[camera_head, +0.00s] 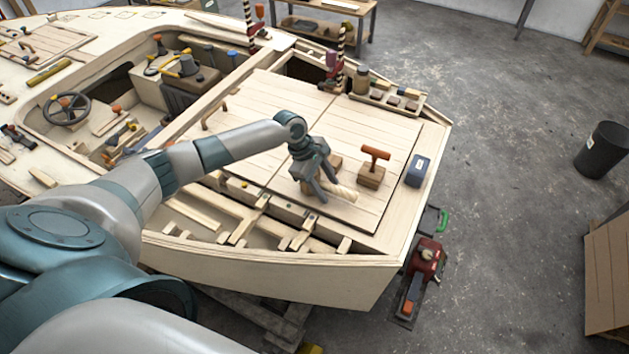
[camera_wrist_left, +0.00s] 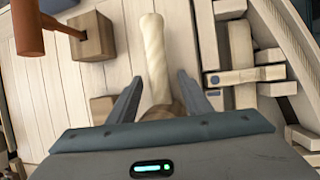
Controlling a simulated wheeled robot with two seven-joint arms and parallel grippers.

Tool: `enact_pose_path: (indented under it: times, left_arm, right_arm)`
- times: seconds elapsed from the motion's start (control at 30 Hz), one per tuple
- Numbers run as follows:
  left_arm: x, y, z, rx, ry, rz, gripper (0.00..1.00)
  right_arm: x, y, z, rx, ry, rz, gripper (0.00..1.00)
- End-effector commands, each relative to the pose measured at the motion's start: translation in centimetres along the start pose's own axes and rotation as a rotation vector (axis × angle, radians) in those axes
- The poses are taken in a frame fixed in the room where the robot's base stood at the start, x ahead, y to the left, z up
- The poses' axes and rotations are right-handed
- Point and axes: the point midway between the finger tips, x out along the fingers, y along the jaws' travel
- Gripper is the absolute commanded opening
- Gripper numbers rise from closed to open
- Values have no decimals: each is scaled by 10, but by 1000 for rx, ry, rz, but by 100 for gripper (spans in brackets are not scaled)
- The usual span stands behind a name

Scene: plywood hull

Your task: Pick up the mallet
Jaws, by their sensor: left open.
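A pale, rounded wooden piece with a brown lower end, which looks like the mallet (camera_head: 345,193), lies on the plank deck. It also shows in the left wrist view (camera_wrist_left: 153,50), running lengthwise between the fingers. My left gripper (camera_head: 328,189) is open over it, with one finger on each side in the wrist view (camera_wrist_left: 156,84). I cannot tell whether the fingers touch it. The brown end is partly hidden by the gripper body. My right gripper is not in view.
An orange T-shaped tool (camera_head: 375,154) stands in a wooden block (camera_head: 371,177) to the right. Another small block (camera_wrist_left: 102,107) sits close to the left finger. A dark blue box (camera_head: 417,171) is near the deck edge. Open hull framing (camera_head: 240,222) lies on the near side.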

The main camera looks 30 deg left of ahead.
Motion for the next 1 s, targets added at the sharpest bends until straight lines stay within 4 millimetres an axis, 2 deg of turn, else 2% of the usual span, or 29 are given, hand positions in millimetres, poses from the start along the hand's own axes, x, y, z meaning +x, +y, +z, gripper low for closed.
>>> enact_pose_path:
  times: [0.1,0.13,0.3,0.77,1.0]
  left_arm:
    - [0,0,0,0,0,0,45]
    - [0,0,0,0,0,0,41]
    - [0,0,0,0,0,-1,0]
    - [-4,1,1,0,1,0,0]
    - [-27,6,11,3,-1,4,0]
  right_arm:
    - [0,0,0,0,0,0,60]
    - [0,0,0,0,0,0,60]
    - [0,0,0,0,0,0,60]
    - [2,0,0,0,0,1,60]
    - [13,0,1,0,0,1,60]
